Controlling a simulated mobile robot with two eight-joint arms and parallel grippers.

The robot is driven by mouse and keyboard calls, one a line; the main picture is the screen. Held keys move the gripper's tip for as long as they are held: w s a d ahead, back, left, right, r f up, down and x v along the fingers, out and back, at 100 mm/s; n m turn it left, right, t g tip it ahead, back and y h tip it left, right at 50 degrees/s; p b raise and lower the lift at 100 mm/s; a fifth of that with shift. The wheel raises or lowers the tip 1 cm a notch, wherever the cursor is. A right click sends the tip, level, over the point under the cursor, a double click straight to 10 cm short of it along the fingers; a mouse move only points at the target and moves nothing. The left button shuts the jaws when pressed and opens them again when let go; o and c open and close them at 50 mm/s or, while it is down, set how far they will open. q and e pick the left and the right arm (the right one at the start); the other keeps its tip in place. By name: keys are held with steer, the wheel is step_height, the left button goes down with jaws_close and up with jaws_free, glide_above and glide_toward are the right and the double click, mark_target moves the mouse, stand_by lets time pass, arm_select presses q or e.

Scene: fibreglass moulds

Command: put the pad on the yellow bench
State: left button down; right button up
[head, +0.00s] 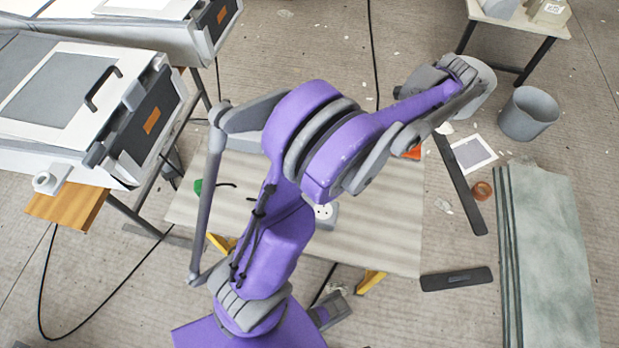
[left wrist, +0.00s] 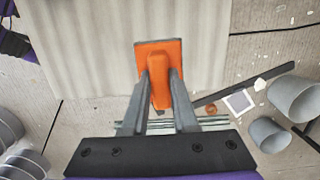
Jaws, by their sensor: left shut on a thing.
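The orange pad (left wrist: 147,55) has a thin grey edge and a raised orange grip. My left gripper (left wrist: 160,75) is shut on that grip, one finger on each side. In the head view only a bit of the orange pad (head: 413,154) shows, beside my arm near the right edge of a pale striped bench top. This bench (head: 375,225) has yellow supports (head: 369,281) under it. In the left wrist view the bench top (left wrist: 95,45) is behind the pad; I cannot tell whether they touch. My right gripper is not in view.
On the bench are a white round-topped item (head: 325,215) and a green item (head: 198,187). Right of it lie dark strips (head: 462,185), a white-framed panel (head: 473,153) and an orange ring (head: 482,190). A grey bucket (head: 528,113) stands behind. Much bench top is bare.

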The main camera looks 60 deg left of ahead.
arm_select(q)
steer(key=shift+s+a+f, duration=0.1)
steer(key=shift+a+f, duration=0.2)
steer(key=shift+f, duration=0.05)
step_height(320, 180, down, 10)
steer(key=shift+r+b, duration=0.1)
steer(key=shift+b, duration=0.3)
steer(key=shift+f, duration=0.25)
steer(key=c, duration=0.7)
jaws_free()
